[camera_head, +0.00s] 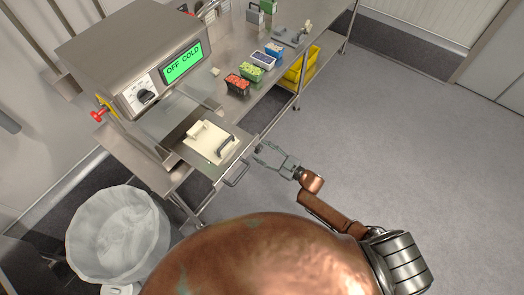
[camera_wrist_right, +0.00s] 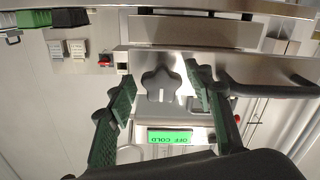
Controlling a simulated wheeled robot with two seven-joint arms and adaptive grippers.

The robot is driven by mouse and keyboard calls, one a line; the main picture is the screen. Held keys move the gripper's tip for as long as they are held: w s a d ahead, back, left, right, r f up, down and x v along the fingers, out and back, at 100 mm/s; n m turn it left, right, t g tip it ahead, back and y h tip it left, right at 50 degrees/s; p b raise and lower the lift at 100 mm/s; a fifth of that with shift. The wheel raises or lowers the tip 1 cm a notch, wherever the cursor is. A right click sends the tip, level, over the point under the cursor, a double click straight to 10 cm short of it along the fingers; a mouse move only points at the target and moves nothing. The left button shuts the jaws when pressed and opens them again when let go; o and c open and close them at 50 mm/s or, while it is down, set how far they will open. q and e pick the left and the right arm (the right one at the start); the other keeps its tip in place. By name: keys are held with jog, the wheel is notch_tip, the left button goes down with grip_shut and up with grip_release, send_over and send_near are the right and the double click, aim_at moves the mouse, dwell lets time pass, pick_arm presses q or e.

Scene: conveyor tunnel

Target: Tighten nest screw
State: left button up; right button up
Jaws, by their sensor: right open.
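A dark star-shaped screw knob (camera_wrist_right: 162,85) shows in the right wrist view, straight ahead on the metal front. I cannot make it out in the head view. The cream nest block (camera_head: 205,150) with a dark handle sits on the pulled-out metal tray (camera_head: 228,165) of the sealing machine (camera_head: 120,45). My right gripper (camera_head: 262,154) is open and empty just right of the tray's front. In the wrist view its green-padded fingers (camera_wrist_right: 162,77) lie on either side of the knob in the picture, apart from it. My left gripper is out of view.
The machine's green display (camera_head: 184,62) reads "OFF COLD". A metal loop handle (camera_head: 238,175) sticks out below the tray. Small coloured containers (camera_head: 250,72) stand on the bench behind, with a yellow bin (camera_head: 300,68) below. A bagged waste bin (camera_head: 118,235) stands lower left. The floor right is clear.

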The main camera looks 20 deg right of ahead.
jog(key=v, duration=1.2)
jog(key=shift+w, duration=0.1)
jog(key=shift+c, duration=0.3)
dwell(0.6)
